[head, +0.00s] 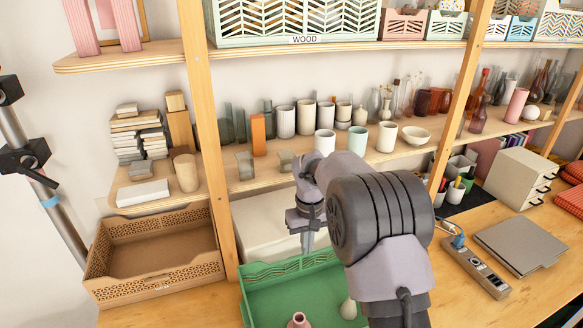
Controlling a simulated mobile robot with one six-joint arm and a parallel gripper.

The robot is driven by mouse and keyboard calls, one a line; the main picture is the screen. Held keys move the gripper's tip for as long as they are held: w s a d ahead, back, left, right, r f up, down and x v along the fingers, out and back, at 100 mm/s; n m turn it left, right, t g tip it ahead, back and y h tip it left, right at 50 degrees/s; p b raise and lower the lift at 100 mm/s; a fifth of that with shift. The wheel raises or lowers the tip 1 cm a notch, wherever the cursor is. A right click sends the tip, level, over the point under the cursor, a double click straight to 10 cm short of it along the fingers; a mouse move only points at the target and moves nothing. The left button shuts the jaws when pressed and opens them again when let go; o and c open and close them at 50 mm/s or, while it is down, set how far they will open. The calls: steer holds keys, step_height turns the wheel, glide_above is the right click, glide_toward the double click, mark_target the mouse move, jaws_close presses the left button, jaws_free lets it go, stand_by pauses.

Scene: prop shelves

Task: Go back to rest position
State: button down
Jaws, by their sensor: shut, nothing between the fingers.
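My gripper (307,246) points down over the back part of a green crate (262,312) on the wooden table. It is small in the picture, and its fingers look closed with nothing held. My arm's large dark joint and grey links cover the right side of the crate and part of the shelf behind. Inside the crate stand a pinkish vase (299,321), cut off by the lower picture edge, and a pale bottle-like vase (348,309) close to my arm.
A shelf (255,179) with cups, vases and glass stands just behind my gripper. Wooden posts (208,130) rise beside it. An empty tan crate (150,287) lies left. A grey laptop-like slab (520,246) and a power strip (475,268) lie right, near a drawer box (519,179).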

steer(key=s+d+r+m+t+y+b, duration=0.1)
steer(key=s+d+r+m+t+b, duration=0.25)
steer(key=s+r, duration=1.15)
steer(key=s+f+m+t+b, duration=0.1)
steer(key=s+m, duration=0.3)
steer(key=s, duration=1.5)
steer(key=shift+f+t+y+b, duration=0.35)
steer(key=shift+f+t+y, duration=0.05)
steer(key=shift+f+t, duration=0.15)
steer(key=shift+d, duration=0.1)
